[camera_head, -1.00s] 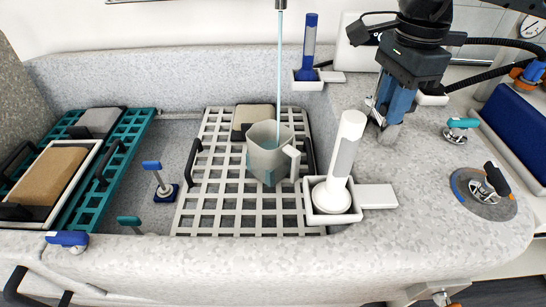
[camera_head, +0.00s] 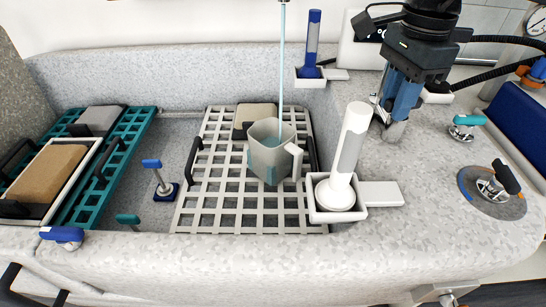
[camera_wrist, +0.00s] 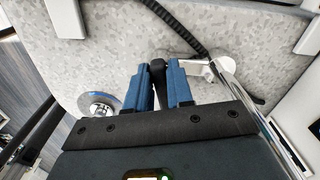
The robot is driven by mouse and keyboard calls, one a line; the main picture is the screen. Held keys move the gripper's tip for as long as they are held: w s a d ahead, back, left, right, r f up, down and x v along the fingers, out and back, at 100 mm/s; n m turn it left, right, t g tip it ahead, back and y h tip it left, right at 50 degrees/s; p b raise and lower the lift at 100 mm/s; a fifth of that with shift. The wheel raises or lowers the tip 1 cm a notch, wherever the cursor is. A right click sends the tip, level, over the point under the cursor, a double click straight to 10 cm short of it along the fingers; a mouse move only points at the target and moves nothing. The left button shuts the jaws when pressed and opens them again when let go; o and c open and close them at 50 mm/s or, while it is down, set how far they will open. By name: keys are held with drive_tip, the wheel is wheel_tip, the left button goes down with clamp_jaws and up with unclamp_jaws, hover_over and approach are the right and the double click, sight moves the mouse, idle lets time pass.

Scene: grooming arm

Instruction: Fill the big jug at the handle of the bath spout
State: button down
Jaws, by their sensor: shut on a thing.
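The big jug (camera_head: 268,163), grey and translucent with a handle on its right, stands upright on the pale slatted rack over the bath. A thin pale-blue water stream (camera_head: 282,60) falls from the spout tip (camera_head: 283,2) at the top edge into the jug. Bluish water shows inside; its exact level is hard to tell. My gripper (camera_head: 395,130) is at the right of the bath, over the speckled ledge. In the wrist view its blue fingers (camera_wrist: 160,75) are shut on an upright black handle (camera_wrist: 159,70), which I take for the spout handle. The head view hides this grasp.
A white brush in a holder (camera_head: 336,193) stands between the jug and my gripper. A blue brush (camera_head: 311,45) stands behind. A beige sponge (camera_head: 255,117) lies behind the jug. A round fixture with a black lever (camera_head: 492,190) sits right on the ledge.

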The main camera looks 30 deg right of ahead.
drive_tip(key=shift+w+d+f+m+b, duration=0.1)
drive_tip(key=shift+f+m+b, duration=0.05)
drive_tip(key=shift+m+b, duration=0.85)
drive_tip(key=shift+m, duration=0.3)
drive_tip(key=c, duration=1)
unclamp_jaws()
drive_tip(key=shift+r, duration=0.2)
drive_tip(key=shift+r+p, duration=1.4)
drive_tip(key=shift+r, duration=2.55)
